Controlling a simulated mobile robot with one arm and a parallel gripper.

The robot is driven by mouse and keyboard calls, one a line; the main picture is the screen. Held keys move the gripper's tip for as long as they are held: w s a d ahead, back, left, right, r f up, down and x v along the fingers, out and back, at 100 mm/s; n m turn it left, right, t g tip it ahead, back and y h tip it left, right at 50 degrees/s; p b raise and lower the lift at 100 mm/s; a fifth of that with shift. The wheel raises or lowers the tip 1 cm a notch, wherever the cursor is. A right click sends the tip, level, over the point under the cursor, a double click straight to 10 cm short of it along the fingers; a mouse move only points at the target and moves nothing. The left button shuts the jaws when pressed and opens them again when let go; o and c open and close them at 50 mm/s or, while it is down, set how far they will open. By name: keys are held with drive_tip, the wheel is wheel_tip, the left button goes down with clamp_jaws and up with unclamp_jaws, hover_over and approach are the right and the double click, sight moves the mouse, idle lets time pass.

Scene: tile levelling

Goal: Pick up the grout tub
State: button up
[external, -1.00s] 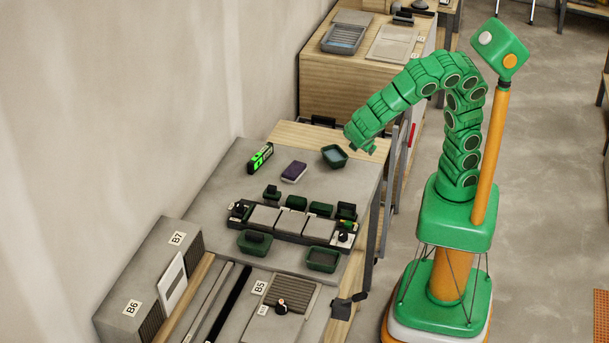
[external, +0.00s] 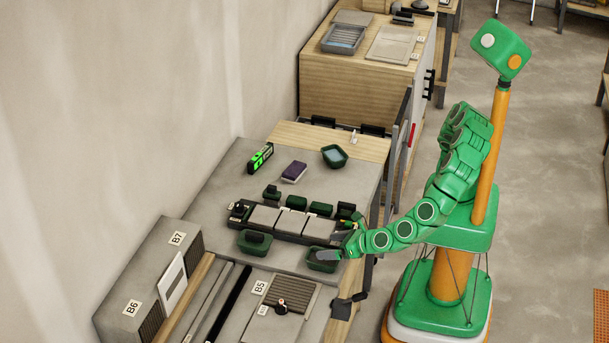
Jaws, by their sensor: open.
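A small dark green open tub (external: 320,265) stands on the grey worktop at the front right of the tile row. No label shows, so I cannot tell for sure that it is the grout tub. My gripper (external: 331,254) is open at this tub, its grey fingers over the right part of the rim. The fingers and wrist hide part of the tub, and I cannot tell whether they touch it. Another dark green tub (external: 334,156), with a bluish inside, stands farther back. A third green tub (external: 254,243) holds a dark block at the front left.
A dark rack with grey tiles (external: 293,220) lies just behind the gripper, with small green holders along it. A purple sponge-like block (external: 294,171) and a green-black box (external: 260,158) lie farther back. Bare worktop (external: 222,200) is at the left.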

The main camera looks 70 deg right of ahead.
sight(310, 258)
drive_tip(key=shift+s+a+f+n+y, duration=0.2)
drive_tip(key=shift+s+a+f+n, duration=0.1)
drive_tip(key=shift+s+a, duration=0.2)
drive_tip(key=shift+s+a+f+n+y, duration=0.2)
drive_tip(key=shift+s+a+f+n, duration=0.15)
drive_tip(key=shift+a, duration=0.2)
drive_tip(key=shift+s+d+f+n, duration=0.15)
drive_tip(key=shift+f+n, duration=0.1)
drive_tip(key=shift+s+f+n+t, duration=0.15)
drive_tip(key=shift+f+n+t, duration=0.15)
drive_tip(key=shift+x, duration=2.5)
drive_tip(key=c, duration=1.2)
drive_tip(key=shift+r, duration=0.1)
